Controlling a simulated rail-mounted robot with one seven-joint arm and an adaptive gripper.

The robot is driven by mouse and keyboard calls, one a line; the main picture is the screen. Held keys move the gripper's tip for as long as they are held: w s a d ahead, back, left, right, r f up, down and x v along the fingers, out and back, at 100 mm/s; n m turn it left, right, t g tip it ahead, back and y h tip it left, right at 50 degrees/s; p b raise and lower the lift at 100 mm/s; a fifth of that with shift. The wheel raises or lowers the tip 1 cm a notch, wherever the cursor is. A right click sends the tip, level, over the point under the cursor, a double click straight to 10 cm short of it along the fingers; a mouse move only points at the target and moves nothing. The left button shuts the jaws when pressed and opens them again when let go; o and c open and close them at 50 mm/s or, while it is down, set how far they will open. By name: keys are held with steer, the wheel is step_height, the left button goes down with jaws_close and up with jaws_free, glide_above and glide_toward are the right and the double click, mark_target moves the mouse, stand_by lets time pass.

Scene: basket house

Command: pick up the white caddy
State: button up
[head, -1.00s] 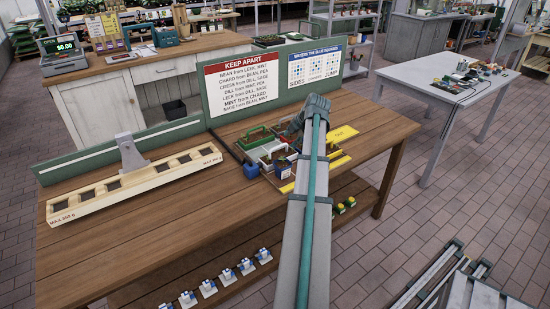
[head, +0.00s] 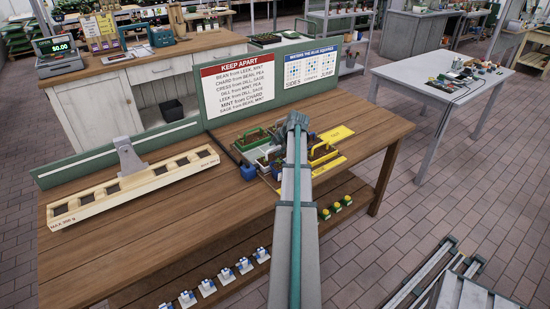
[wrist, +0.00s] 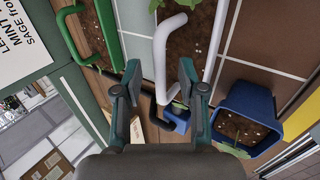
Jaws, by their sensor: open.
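The white caddy's pale handle (wrist: 163,60) runs up through the middle of the wrist view, with dark soil and green leaves beside it. My gripper (wrist: 160,76) is open, with one finger on each side of the handle. I cannot tell whether either finger touches it. In the head view my gripper (head: 297,122) is over the caddy group on the bench, and my arm hides much of what lies below, including most of the white caddy.
A blue pot (wrist: 247,117) is close to my right finger. The green sign board (head: 205,105) rises behind. The wooden bench (head: 150,235) is clear at front left.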

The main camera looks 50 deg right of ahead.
steer(key=shift+w+d+f, duration=0.1)
steer(key=shift+w+f, duration=0.25)
steer(key=shift+f, duration=0.3)
jaws_close()
